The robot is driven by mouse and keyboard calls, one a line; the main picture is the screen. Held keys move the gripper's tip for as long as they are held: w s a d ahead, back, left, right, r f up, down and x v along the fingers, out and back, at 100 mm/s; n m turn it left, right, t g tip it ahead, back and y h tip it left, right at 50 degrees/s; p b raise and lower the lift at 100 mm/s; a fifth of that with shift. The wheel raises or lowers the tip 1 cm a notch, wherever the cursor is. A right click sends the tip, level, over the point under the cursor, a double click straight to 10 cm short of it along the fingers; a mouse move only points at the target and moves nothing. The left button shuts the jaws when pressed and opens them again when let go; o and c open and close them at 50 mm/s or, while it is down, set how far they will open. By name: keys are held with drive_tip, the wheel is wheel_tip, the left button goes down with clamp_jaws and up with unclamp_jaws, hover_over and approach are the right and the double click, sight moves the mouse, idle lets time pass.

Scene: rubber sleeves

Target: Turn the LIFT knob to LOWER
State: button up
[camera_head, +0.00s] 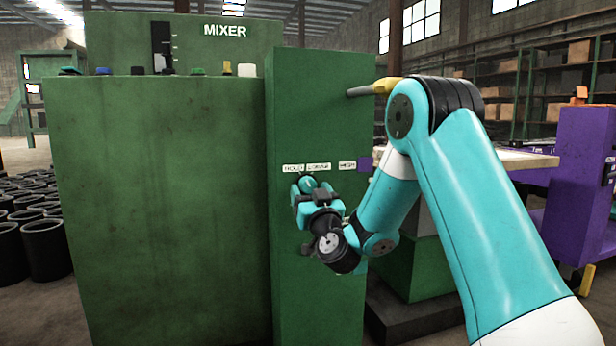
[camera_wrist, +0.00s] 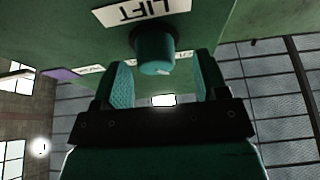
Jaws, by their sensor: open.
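The LIFT knob (camera_wrist: 153,50) is a teal cylinder on a dark collar, set in the green panel. Its white LIFT label (camera_wrist: 142,11) is upside down in the wrist view. My gripper (camera_wrist: 161,62) is open, with one teal finger on each side of the knob and a gap showing at both. The knob's end lies between the fingertips. A small pale mark shows near the knob's end, but I cannot tell its setting. In the head view my gripper (camera_head: 305,186) is at the panel just below a row of small white labels (camera_head: 318,167), too small to read surely.
The tall green cabinet (camera_head: 318,100) stands beside the MIXER housing (camera_head: 160,220). A purple plate (camera_head: 364,165) is at the cabinet's right edge. Black sleeves (camera_head: 42,248) stand on the floor at left.

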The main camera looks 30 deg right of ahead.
drive_tip(key=shift+x, duration=0.9)
drive_tip(key=shift+d, duration=0.15)
drive_tip(key=shift+d, duration=0.1)
drive_tip(key=shift+c, duration=0.5)
drive_tip(key=shift+s, duration=0.1)
drive_tip(key=c, duration=0.8)
drive_tip(key=shift+p, duration=0.35)
